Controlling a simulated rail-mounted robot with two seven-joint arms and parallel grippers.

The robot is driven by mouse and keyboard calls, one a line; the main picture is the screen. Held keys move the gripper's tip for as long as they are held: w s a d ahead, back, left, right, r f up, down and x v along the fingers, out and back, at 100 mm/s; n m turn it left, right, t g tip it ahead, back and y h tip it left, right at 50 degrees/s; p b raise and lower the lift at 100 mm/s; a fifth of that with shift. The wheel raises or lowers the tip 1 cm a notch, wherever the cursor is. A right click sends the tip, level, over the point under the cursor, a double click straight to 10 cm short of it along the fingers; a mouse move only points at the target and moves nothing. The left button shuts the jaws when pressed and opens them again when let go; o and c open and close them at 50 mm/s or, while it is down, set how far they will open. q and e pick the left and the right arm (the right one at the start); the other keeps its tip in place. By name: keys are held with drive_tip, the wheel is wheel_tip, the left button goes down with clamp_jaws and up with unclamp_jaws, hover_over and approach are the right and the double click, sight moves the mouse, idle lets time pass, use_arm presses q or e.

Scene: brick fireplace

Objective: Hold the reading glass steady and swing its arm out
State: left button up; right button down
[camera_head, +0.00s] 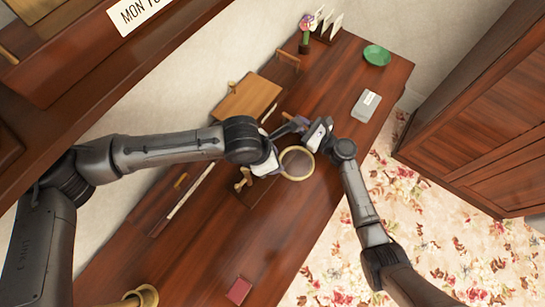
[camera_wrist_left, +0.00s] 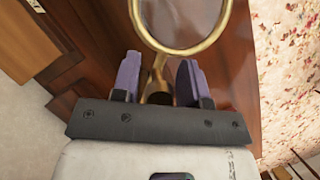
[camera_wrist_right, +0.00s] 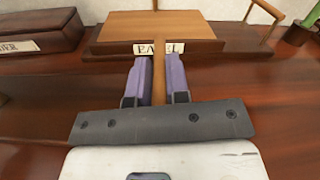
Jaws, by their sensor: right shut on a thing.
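The reading glass (camera_head: 297,163) is a round lens in a brass ring over the desk; it also shows at the top of the left wrist view (camera_wrist_left: 183,22). My left gripper (camera_wrist_left: 157,85) has its purple fingers apart, one on each side of the short brass stem (camera_wrist_left: 158,88) below the ring. My right gripper (camera_wrist_right: 159,82) is shut on a thin brown upright bar (camera_wrist_right: 159,72). Where this bar joins the reading glass is hidden. In the head view, my right gripper lies just above the ring.
A wooden easel (camera_head: 247,97) with a label stands beyond my right gripper. The desk (camera_head: 335,75) also holds a green dish (camera_head: 376,55), a grey box (camera_head: 366,105), a flower vase (camera_head: 304,45) and a red booklet (camera_head: 239,291). A brown cabinet (camera_head: 480,110) stands at the right.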

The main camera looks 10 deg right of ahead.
use_arm(q)
drive_tip(key=shift+o, duration=0.8)
drive_tip(key=shift+v, duration=3.75)
